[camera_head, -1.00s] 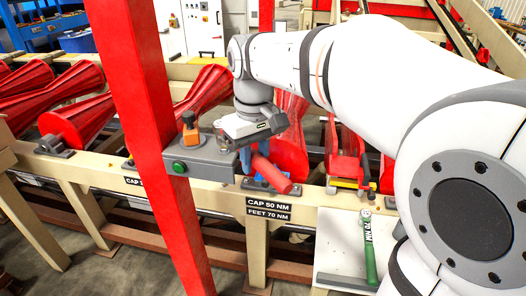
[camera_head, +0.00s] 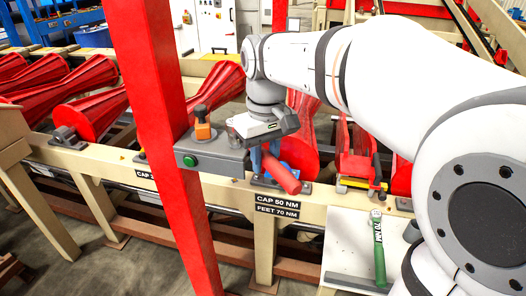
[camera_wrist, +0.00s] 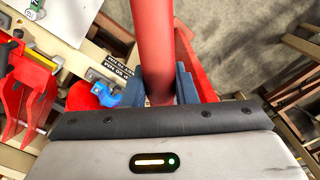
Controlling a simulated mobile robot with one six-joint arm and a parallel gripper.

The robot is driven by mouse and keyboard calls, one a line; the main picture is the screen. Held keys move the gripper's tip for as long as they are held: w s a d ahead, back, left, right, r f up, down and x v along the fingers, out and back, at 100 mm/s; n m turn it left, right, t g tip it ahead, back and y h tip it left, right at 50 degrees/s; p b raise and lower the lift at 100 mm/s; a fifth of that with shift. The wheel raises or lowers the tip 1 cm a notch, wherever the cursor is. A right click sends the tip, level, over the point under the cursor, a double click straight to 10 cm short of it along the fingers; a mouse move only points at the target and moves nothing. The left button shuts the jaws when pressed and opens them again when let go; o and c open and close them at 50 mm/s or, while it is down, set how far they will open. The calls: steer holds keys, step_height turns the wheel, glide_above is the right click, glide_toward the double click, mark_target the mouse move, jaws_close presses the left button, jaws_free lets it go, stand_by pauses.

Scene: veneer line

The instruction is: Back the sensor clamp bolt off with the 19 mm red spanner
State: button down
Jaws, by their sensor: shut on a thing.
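My gripper (camera_head: 268,158) is shut on a thick red cylindrical handle (camera_head: 282,178), which I take to be the red spanner. In the wrist view the handle (camera_wrist: 156,45) runs up the picture between the two blue-grey fingers (camera_wrist: 161,88). In the head view it slants down and right over the beige rail. The spanner's head and any size mark do not show. An orange fitting (camera_head: 203,126) with a dark top, perhaps the sensor, stands on a grey box (camera_head: 212,156) left of my gripper. I cannot make out the clamp bolt.
A red post (camera_head: 160,130) stands left of the box. A green-handled tool (camera_head: 379,255) marked 70 NM lies on a pale board (camera_head: 347,240) at the right. Torque labels (camera_head: 277,204) are on the rail (camera_head: 318,207). Red rollers (camera_head: 98,112) lie behind. A blue part (camera_wrist: 108,95) shows beside my gripper.

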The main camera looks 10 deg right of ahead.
steer(key=shift+f+b, duration=0.45)
steer(key=shift+f, duration=0.25)
steer(key=w+d+n+p, duration=0.1)
steer(key=w+d+n, duration=0.2)
steer(key=d+n, duration=0.1)
steer(key=shift+w+d+n+p, duration=0.3)
steer(key=shift+w+d+n, duration=0.05)
steer(key=shift+d+n, duration=0.05)
stand_by(1.7)
